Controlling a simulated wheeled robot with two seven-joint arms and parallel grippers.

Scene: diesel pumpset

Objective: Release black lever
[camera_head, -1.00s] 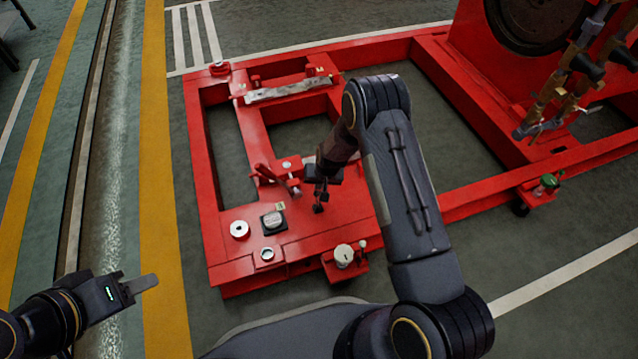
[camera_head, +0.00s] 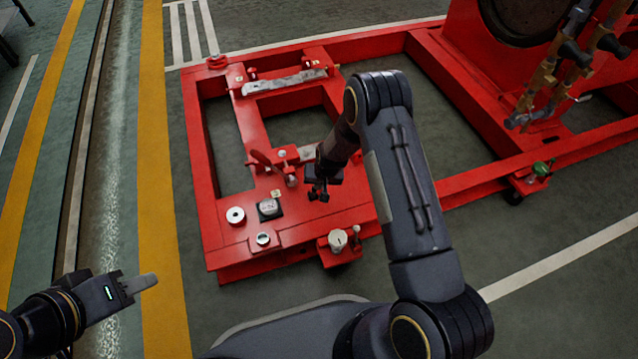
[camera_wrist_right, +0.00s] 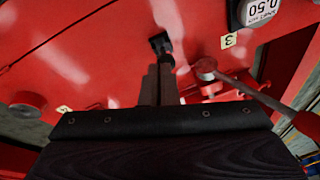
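The black lever shows as a small black knob on a short stem (camera_wrist_right: 160,43), just beyond my right fingertips in the right wrist view. My right gripper (camera_wrist_right: 159,85) has its fingers side by side with only a thin seam between them. I cannot tell whether the fingertips touch the stem. In the head view my right gripper (camera_head: 318,188) is low over the red panel, and its dark tips and the knob blend together. My left gripper (camera_head: 140,283) is shut and empty, over the floor left of the red frame.
A red-handled lever (camera_wrist_right: 258,92) lies right of my right fingers, near a label marked 3 (camera_wrist_right: 229,40). A black-and-white gauge (camera_head: 269,208) and a white round fitting (camera_head: 235,215) are on the red frame (camera_head: 208,190). A white knob (camera_head: 338,240) is at its front edge.

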